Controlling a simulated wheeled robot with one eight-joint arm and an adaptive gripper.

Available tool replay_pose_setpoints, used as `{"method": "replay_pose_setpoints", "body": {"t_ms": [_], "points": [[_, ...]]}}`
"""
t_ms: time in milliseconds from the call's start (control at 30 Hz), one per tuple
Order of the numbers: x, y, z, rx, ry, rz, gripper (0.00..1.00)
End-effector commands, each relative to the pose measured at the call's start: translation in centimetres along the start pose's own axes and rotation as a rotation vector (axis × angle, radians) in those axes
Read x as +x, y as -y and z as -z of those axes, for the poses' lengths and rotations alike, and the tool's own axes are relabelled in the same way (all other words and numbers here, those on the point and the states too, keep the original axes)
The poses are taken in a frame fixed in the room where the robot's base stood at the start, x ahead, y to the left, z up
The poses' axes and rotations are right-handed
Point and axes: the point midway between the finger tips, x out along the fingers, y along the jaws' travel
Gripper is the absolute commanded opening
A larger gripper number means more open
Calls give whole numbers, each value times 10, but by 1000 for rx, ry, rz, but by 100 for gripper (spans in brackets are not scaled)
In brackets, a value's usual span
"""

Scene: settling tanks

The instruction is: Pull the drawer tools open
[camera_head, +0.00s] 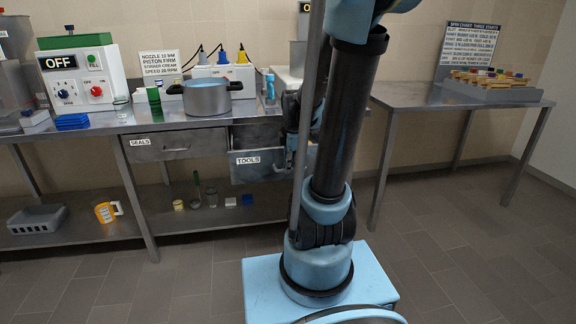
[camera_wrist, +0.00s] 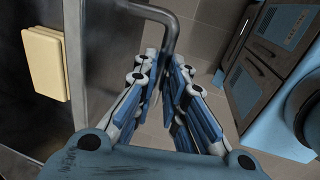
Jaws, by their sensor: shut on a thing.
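The drawer tools (camera_head: 262,174) is under the left bench, with its white TOOLS label on a grey front. Its front stands forward of the seals drawer beside it, and a dark opening shows above it, so it is part way open. Its bent metal bar handle (camera_wrist: 171,28) shows in the wrist view, running down between my fingers. My gripper (camera_wrist: 164,75) is shut on this handle. In the head view my arm hides the gripper's tips and part of the drawer's right side.
The seals drawer (camera_head: 178,146) is shut to the left. A pot (camera_head: 206,98) stands on the bench above. A second table (camera_head: 440,97) stands right. Floor in front of the bench is clear.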

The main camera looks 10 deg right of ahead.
Motion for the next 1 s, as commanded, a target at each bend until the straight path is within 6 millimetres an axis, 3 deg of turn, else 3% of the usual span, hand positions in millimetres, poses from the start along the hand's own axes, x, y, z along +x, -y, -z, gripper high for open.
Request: {"method": "replay_pose_setpoints", "body": {"t_ms": [233,267,333,767,1000], "points": [[0,0,-3,1,7,0,0],[0,0,-3,1,8,0,16],[0,0,-2,1,7,0,31],[-3,0,0,0,2,0,31],[-22,0,0,0,2,0,31]]}}
